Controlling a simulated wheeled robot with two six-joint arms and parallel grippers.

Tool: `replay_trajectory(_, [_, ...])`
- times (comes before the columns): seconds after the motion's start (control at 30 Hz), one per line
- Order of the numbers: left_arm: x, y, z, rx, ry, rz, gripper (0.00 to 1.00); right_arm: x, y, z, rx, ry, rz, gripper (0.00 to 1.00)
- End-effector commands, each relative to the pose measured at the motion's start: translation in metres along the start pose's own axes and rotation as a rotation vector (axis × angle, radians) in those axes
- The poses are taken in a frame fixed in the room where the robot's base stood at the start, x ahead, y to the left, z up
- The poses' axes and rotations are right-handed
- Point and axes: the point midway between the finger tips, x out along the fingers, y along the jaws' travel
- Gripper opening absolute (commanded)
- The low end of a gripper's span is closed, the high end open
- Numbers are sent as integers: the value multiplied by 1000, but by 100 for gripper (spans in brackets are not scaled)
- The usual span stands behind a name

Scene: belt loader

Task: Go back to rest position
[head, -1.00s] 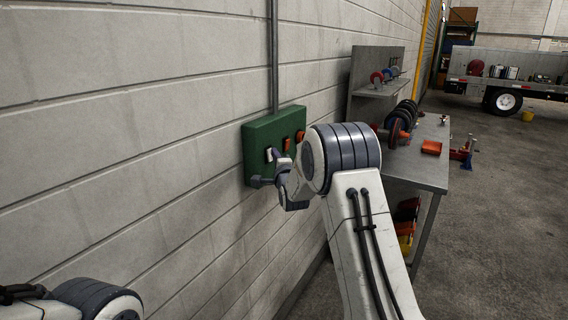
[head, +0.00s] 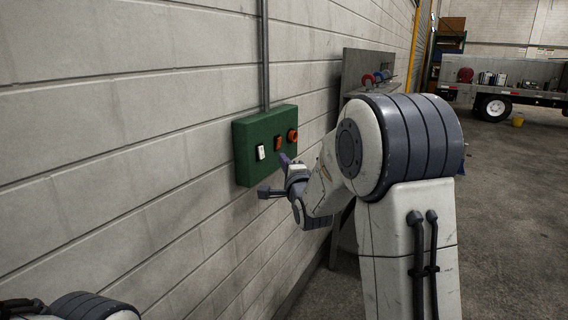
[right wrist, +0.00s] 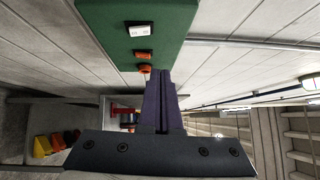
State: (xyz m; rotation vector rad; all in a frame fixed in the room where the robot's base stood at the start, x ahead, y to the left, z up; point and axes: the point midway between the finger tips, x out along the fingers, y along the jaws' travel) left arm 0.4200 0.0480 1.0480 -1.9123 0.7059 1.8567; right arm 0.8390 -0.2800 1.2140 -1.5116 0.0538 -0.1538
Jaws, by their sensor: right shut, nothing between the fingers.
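A green control box (head: 243,150) is fixed to the wall in the head view, with a white switch (head: 261,152), an orange switch (head: 278,143) and a round orange-red knob (head: 293,135). My right gripper (head: 284,160) is in front of the box's lower right part, seemingly apart from it. In the right wrist view its two fingers (right wrist: 162,84) lie together with nothing between them, and the green box (right wrist: 176,22) fills the top. My left arm shows only in part at the bottom left of the head view; its gripper is out of view.
A block wall (head: 110,130) runs along the left, with a conduit (head: 264,60) above the box. A metal workbench with a back panel (head: 366,66) stands behind my right arm, mostly hidden. A flatbed trailer (head: 520,92) is at the far right. Open floor (head: 510,220) lies right.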

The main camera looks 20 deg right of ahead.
Motion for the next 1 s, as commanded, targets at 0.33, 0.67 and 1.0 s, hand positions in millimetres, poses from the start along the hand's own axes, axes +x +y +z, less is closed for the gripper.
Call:
replay_trajectory(0.33, [0, 0, 0, 0, 0, 0, 50, -2, 2, 8, -21, -11, 20, 0])
replay_trajectory(0.67, [0, 0, 0, 0, 0, 0, 50, -105, 82, 148, -598, -395, 483, 0])
replay_trajectory(1.0, [0, 0, 0, 0, 0, 0, 50, -340, 146, 200, -1366, -1262, 764, 0])
